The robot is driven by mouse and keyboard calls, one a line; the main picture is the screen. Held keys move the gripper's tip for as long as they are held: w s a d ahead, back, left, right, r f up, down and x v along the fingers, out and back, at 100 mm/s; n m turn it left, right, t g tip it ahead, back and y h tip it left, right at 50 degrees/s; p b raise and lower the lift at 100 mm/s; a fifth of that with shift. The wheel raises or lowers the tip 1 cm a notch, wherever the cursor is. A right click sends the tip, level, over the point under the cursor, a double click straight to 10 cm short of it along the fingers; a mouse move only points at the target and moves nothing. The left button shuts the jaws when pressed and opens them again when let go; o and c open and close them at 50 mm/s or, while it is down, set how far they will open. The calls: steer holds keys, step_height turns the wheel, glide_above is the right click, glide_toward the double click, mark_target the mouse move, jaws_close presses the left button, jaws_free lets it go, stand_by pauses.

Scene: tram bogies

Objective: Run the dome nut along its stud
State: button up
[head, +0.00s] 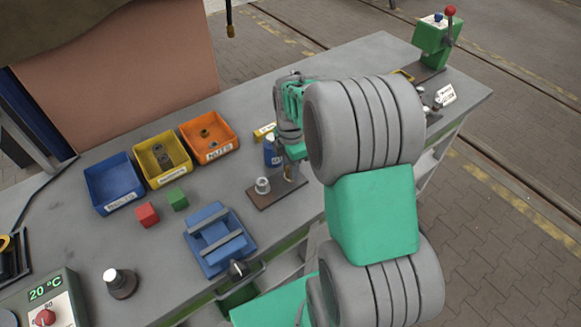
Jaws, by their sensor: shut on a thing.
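A brown base plate (266,199) lies on the grey bench near the middle. A silver, cap-like piece (262,186) stands upright on its left part. An upright brownish post (290,172), which looks like the stud, stands on its right part. My gripper (291,163) is directly over this post, pointing down and shut at its top. The dome nut there is too small and too covered by the fingers to make out clearly. My arm's large grey and green links hide the bench to the right of it.
Blue, yellow and orange bins (209,152) stand at the back left; the orange one is labelled NUTS. A blue bottle (271,152) is close behind the plate. A green lever box (433,42) stands far right.

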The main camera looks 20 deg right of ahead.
jaws_close()
steer(key=shift+m, duration=0.3)
